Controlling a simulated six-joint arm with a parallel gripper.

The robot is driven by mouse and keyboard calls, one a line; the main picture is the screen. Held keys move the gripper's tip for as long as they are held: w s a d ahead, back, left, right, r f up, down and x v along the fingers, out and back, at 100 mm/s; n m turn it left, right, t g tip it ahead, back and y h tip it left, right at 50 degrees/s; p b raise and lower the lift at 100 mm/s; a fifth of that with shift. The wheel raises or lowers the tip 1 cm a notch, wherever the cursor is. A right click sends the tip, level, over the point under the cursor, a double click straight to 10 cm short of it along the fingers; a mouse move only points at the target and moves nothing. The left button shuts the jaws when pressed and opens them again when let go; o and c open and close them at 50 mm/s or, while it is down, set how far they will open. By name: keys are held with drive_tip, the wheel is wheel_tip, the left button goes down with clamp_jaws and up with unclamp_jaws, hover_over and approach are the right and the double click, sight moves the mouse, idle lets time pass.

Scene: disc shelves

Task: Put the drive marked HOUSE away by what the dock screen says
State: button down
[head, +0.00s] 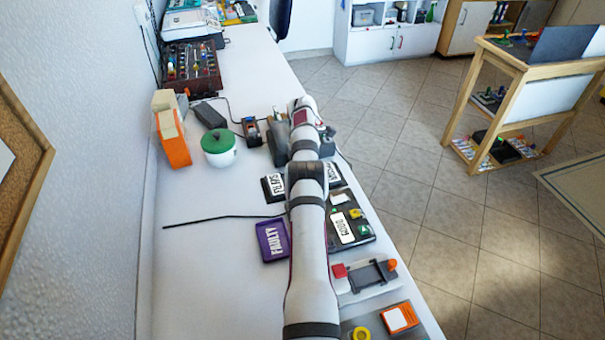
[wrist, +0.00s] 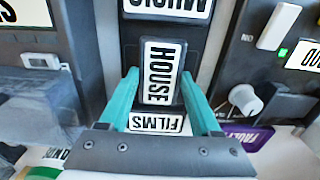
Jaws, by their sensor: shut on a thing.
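The drive marked HOUSE (wrist: 159,72), dark with a white label, is between the teal fingers of my gripper (wrist: 160,78) in the wrist view. My gripper is shut on it. A FILMS label (wrist: 156,123) shows just below the drive, and a MUSIC label (wrist: 168,6) above it, cut by the top edge. I cannot tell whether the drive touches the surface behind it. In the head view my arm hides the drive and gripper. There a FILMS label (head: 273,186) lies left of my arm and a GOOD label (head: 345,227) right of it. I cannot read a dock screen.
A purple FAULTY tray (head: 272,241) lies left of my arm; its edge also shows in the wrist view (wrist: 246,137). A green-lidded white pot (head: 219,148) and an orange box (head: 174,139) stand farther back. A grey cradle (head: 369,277) is near right.

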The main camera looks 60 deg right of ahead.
drive_tip(key=shift+c, duration=0.5)
unclamp_jaws()
drive_tip(key=shift+f, duration=0.1)
